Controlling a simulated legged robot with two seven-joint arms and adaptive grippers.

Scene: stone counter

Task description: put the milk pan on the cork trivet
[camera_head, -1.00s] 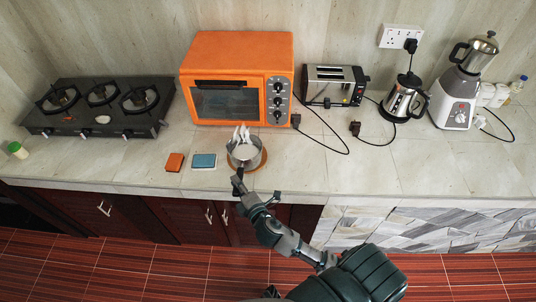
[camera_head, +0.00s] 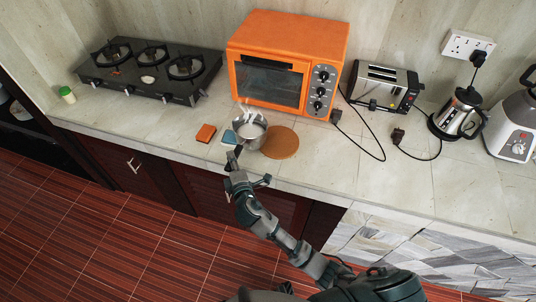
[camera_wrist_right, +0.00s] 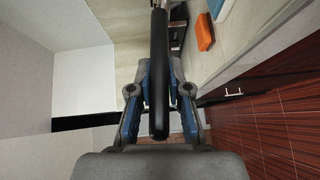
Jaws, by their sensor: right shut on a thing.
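The milk pan (camera_head: 250,133) is a small silver pan with white, pointed things sticking up from it. It is at the counter's front, just left of the round brown cork trivet (camera_head: 281,143), and overlaps its left edge in the head view. Whether the pan rests on the counter or hangs just above it, I cannot tell. My right gripper (camera_head: 235,160) is shut on the pan's handle, in front of the pan. In the right wrist view the black handle (camera_wrist_right: 159,75) runs between the fingers. My left gripper is not in view.
An orange block (camera_head: 206,133) and a blue flat block (camera_head: 229,137) lie left of the pan. An orange toaster oven (camera_head: 285,65) stands behind. A toaster (camera_head: 385,86), kettle (camera_head: 458,114) and gas stove (camera_head: 150,72) stand further off. Counter right of the trivet is clear.

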